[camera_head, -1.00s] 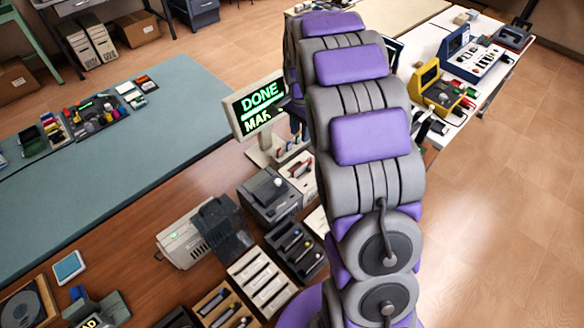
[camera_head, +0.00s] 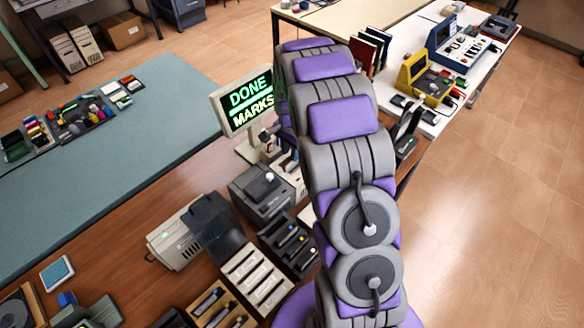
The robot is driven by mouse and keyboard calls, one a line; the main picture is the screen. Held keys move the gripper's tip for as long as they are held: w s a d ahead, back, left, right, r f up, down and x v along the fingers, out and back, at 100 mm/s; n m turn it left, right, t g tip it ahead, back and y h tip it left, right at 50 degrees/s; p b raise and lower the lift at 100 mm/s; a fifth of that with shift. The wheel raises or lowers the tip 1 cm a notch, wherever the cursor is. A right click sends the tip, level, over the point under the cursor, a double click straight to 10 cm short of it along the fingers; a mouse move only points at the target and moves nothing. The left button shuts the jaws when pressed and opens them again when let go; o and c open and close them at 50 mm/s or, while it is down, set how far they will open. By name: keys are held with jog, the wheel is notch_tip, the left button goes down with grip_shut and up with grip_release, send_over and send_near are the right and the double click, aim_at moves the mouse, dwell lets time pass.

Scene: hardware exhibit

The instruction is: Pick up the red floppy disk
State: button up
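I cannot make out a red floppy disk for certain. My purple and grey arm covers the middle of the view. Its far end folds down behind the upper links. A dark end part, which seems to be my gripper (camera_head: 269,142), shows only in a sliver beside the monitor. Its fingers are too small and hidden to read. A light blue square (camera_head: 57,272), like a disk, lies on the wooden table (camera_head: 120,265) at the lower left.
A monitor (camera_head: 244,100) reading "DONE MARKS" stands close left of my arm. Grey devices (camera_head: 262,192) and trays of slim items (camera_head: 257,280) crowd the table below it. A yellow device (camera_head: 420,76) stands on the white table to the right. The floor (camera_head: 490,210) at right is clear.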

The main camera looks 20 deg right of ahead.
aim_at(294, 167)
jog(key=f, duration=0.1)
jog(key=f+b, duration=0.1)
jog(key=f, duration=0.2)
jog(key=shift+s+d+f, duration=0.2)
jog(key=shift+d+f, duration=0.05)
jog(key=shift+d, duration=0.15)
jog(key=shift+a+f, duration=0.2)
jog(key=shift+f, duration=0.15)
jog(key=shift+a+r, duration=0.1)
jog(key=shift+a, duration=0.05)
jog(key=shift+c, duration=0.9)
jog(key=shift+d, duration=0.25)
grip_shut()
